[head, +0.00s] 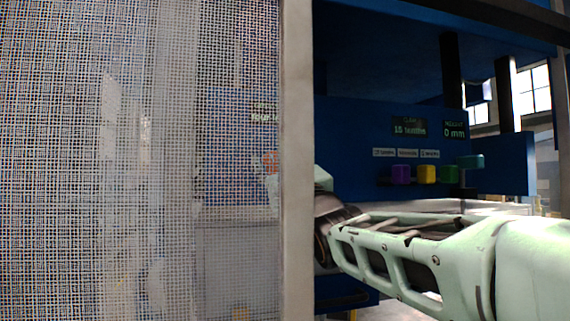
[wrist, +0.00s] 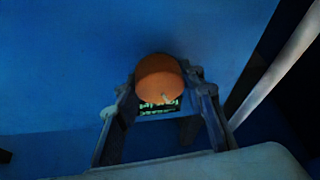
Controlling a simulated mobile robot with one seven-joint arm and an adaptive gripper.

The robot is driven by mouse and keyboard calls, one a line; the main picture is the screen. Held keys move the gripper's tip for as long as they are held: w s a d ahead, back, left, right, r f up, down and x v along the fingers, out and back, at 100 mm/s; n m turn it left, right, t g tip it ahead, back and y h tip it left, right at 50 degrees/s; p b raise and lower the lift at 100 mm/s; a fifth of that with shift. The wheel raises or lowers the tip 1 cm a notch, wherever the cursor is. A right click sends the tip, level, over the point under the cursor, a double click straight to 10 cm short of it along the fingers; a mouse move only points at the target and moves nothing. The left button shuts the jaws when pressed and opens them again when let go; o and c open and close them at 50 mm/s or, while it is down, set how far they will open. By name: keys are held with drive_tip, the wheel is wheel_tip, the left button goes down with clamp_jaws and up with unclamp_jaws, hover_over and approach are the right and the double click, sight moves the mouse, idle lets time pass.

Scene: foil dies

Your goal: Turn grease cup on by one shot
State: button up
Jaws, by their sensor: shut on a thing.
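The grease cup is an orange round cap (wrist: 160,78) on a blue face in the wrist view, with a small pale mark on its front. My gripper (wrist: 167,88) is shut on the cap, one finger on each side. A green-lit readout (wrist: 160,107) shows just below the cap, partly covered and too small to read. In the head view the cap is a small orange patch (head: 270,162) seen through mesh, with my gripper (head: 271,183) at it, blurred. A display above it there is not readable.
A mesh guard (head: 120,160) fills the left of the head view, edged by a pale post (head: 296,130). My arm passes behind the post.

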drive_tip(key=o, duration=1.2)
drive_tip(key=shift+c, duration=0.2)
drive_tip(key=v, duration=0.7)
drive_tip(key=shift+s+f, duration=0.2)
drive_tip(key=shift+s, duration=0.05)
drive_tip(key=shift+d, duration=0.1)
